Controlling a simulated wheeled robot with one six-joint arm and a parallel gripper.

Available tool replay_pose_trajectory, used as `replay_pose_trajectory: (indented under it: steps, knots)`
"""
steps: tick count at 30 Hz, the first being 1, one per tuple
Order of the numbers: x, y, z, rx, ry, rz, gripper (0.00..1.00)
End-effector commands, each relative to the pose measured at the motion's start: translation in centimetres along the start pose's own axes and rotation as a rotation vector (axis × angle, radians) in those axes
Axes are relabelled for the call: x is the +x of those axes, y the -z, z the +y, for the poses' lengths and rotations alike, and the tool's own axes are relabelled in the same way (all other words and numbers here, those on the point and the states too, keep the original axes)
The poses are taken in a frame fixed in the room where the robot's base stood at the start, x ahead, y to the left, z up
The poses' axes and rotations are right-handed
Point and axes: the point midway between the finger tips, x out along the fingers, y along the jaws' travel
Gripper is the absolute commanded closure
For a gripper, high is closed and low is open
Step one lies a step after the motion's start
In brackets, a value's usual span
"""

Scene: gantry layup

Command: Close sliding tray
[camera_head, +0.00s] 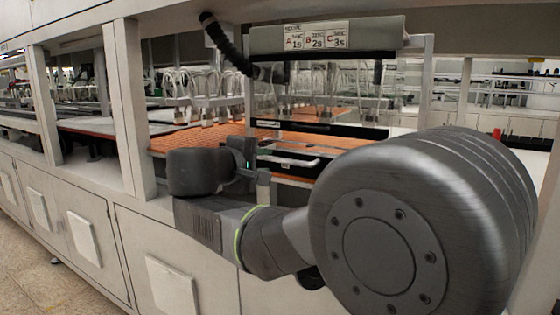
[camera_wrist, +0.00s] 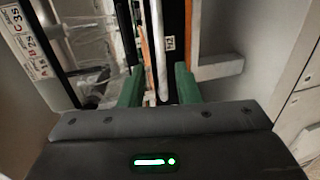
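The sliding tray (camera_head: 290,161) is a dark, flat tray with a pale front edge, on the gantry bench under the instrument box. My gripper (camera_head: 262,172) is at the left end of its front edge, partly hidden by my wrist. In the wrist view, the green fingers of my gripper (camera_wrist: 161,88) stand apart. The tray's white bar (camera_wrist: 158,50) and a dark strip beside it run into the gap between them. I see clear space beside the bar, and cannot tell whether either finger touches it.
An instrument box (camera_head: 325,37) labelled 1s, 2s, 3s hangs above a clear guard. A black hose (camera_head: 228,46) hangs at its left. Perforated orange matting (camera_head: 200,138) covers the bench. Upright posts (camera_head: 124,110) and cabinet fronts (camera_head: 85,240) bound the bench on my side.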

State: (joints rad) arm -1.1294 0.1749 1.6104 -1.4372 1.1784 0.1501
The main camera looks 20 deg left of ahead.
Motion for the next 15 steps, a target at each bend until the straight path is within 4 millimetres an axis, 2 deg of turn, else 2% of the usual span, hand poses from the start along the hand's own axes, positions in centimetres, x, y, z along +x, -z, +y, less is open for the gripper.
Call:
replay_pose_trajectory:
  steps: [3, 9, 15]
  knots:
    - [2.4, -0.1, 0.0, -0.001, 0.000, -0.005, 0.71]
    - [5.8, -0.1, 0.0, -0.001, 0.000, -0.004, 0.71]
    - [7.9, 0.0, 0.0, -0.001, 0.001, -0.001, 0.71]
